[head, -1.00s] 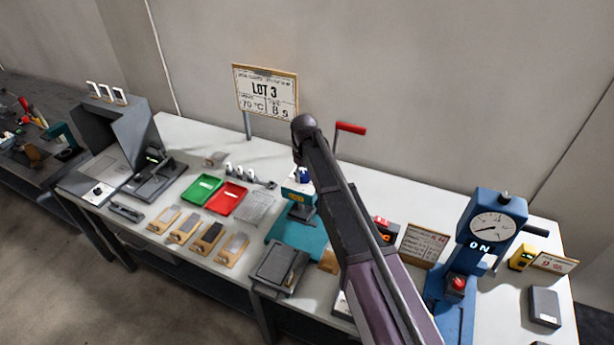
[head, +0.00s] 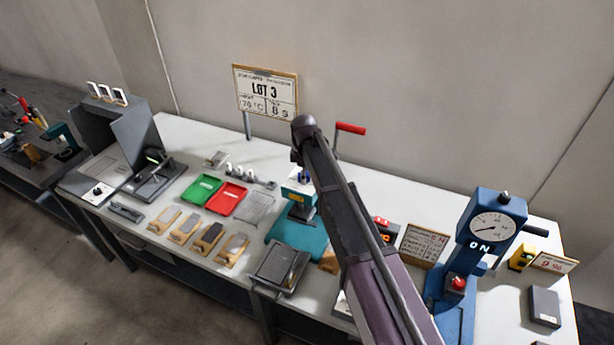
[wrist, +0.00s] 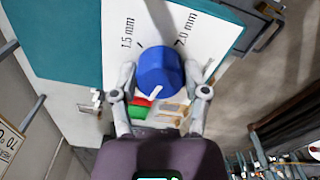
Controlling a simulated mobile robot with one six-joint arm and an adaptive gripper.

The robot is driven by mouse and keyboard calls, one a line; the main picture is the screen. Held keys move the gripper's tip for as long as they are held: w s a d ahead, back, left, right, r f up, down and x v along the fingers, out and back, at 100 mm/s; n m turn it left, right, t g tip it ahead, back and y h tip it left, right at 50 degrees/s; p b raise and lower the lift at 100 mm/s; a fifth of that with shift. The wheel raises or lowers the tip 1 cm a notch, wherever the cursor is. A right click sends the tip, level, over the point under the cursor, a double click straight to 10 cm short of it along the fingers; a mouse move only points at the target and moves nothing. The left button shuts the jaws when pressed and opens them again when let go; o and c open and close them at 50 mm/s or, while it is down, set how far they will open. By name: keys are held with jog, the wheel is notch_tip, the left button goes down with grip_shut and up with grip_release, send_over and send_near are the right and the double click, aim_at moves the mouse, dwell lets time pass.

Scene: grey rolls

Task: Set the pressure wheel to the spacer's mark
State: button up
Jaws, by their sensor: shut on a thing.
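The blue pressure wheel (wrist: 158,70) sits between the two fingers of my gripper (wrist: 160,82) in the wrist view, and the gripper is shut on it. A short white line (wrist: 155,92) shows at the wheel's lower edge in that view. A white scale plate (wrist: 172,22) behind it reads 1.5 mm and 2.0 mm, each with a dark tick beside the wheel. My arm hides the gripper there. I cannot tell which piece is the spacer.
Green (head: 201,190) and red (head: 227,199) trays and several wooden-handled pieces lie left of the press. A lot sign (head: 265,90) stands behind. A red-handled lever (head: 350,128) rises beside my arm. A blue gauge machine (head: 492,222) stands at the right.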

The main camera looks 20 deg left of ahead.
jog(key=shift+s+d+n, duration=0.1)
jog(key=shift+n, duration=0.3)
jog(key=o, duration=1.1)
jog(key=shift+o, duration=0.2)
